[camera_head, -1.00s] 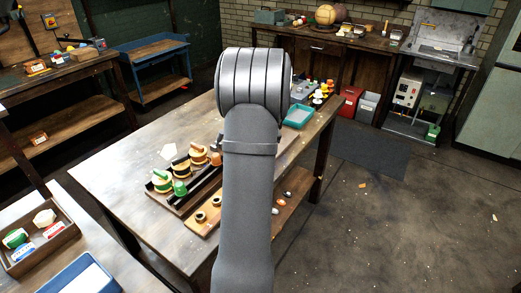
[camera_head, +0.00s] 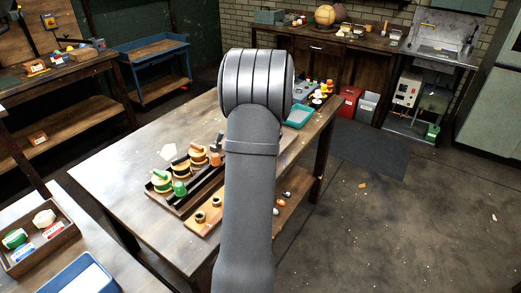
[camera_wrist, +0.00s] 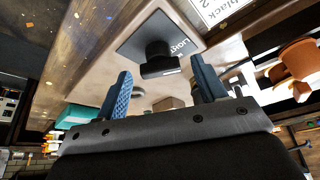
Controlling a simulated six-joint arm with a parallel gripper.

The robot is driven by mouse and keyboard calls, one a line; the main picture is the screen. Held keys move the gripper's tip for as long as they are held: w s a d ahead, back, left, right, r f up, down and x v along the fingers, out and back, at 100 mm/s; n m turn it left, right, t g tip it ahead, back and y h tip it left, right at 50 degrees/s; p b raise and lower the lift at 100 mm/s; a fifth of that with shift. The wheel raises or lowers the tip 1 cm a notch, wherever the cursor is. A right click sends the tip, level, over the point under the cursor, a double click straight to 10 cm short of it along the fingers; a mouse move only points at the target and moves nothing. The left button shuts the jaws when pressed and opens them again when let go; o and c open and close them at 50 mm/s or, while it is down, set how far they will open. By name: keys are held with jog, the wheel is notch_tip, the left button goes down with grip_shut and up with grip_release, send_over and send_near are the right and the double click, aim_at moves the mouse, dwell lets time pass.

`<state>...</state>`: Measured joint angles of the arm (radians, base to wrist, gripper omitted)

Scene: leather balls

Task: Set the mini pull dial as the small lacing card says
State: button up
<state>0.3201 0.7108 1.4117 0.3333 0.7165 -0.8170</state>
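In the wrist view, a black dial knob (camera_wrist: 160,58) stands on a dark square plate (camera_wrist: 135,45) with pale lettering that seems to read "LIGHT". The plate is on a pale board (camera_wrist: 90,75). My gripper (camera_wrist: 163,85) has two blue fingers well apart, one on each side of the knob in the picture, with visible gaps; I cannot tell how deep the knob sits between them. A white card (camera_wrist: 222,10) with printed text, including "black" and "2", is cut off at the top edge. In the head view my arm hides the gripper and the dial.
The wooden table (camera_head: 120,185) holds a dark rack (camera_head: 190,200) with green, yellow and orange pieces. A teal tray (camera_head: 299,117) lies beyond my arm. An orange piece (camera_wrist: 298,55) shows right of the fingers. The table's left part is mostly clear.

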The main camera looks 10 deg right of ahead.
jog(key=v, duration=1.7)
jog(key=shift+r, duration=0.25)
jog(key=shift+f, duration=0.1)
jog(key=x, duration=1.7)
jog(key=shift+f, duration=0.15)
jog(key=shift+w+f, duration=0.1)
jog(key=shift+f, duration=0.1)
jog(key=shift+a+r+m, duration=0.1)
jog(key=shift+r+m, duration=0.1)
jog(key=shift+m, duration=0.4)
jog(key=a+v, duration=0.1)
jog(key=v, duration=1.7)
jog(key=w+f+n, duration=0.2)
jog(key=f+n, duration=0.1)
jog(key=f, duration=0.2)
jog(key=w+f+n+g+y, duration=0.1)
jog(key=w+f+n, duration=0.1)
jog(key=f, duration=0.3)
jog(key=w+f+n+g+y, duration=0.1)
jog(key=w+f+n, duration=0.1)
jog(key=f+n, duration=0.2)
jog(key=shift+w+f, duration=0.4)
jog(key=shift+f, duration=0.35)
